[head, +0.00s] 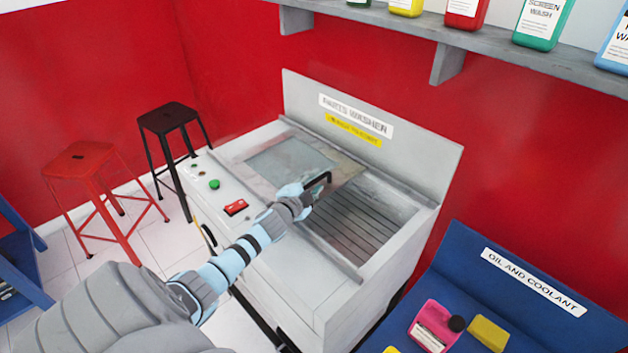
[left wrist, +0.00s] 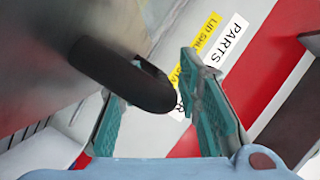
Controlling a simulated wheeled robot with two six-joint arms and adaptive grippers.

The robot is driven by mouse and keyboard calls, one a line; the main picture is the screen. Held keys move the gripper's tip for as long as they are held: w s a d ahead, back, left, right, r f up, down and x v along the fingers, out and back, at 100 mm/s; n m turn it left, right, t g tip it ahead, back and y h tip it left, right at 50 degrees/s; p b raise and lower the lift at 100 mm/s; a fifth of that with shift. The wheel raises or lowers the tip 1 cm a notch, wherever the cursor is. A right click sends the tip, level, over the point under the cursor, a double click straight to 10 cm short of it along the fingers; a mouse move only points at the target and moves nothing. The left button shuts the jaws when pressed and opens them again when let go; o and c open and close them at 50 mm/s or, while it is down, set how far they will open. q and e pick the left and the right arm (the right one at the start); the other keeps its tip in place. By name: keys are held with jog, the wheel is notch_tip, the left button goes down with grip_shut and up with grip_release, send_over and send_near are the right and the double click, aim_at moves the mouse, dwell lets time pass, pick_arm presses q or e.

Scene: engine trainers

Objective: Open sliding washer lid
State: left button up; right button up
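The parts washer (head: 255,262) is a light grey cabinet with a sliding glass lid (head: 290,160) in its top. The lid covers the left part of the opening, and the slatted basin (head: 360,220) lies uncovered on the right. A black handle (head: 318,180) stands at the lid's right side. My left gripper (head: 312,194) is at this handle. In the left wrist view the dark handle (left wrist: 130,78) reaches between the two teal fingers (left wrist: 160,120), which stand apart; I see no clear grip on it. The right gripper is not in view.
A red switch (head: 235,207) and green button (head: 214,184) sit on the washer's left panel. A red stool (head: 82,160) and black stool (head: 168,118) stand left. A shelf of bottles (head: 440,40) hangs above. A blue oil-and-coolant bench (head: 470,265) stands right.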

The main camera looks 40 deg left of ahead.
pick_arm(q)
jog(key=shift+w, duration=0.15)
jog(key=shift+f, duration=0.1)
grip_shut()
jog(key=shift+a, duration=0.2)
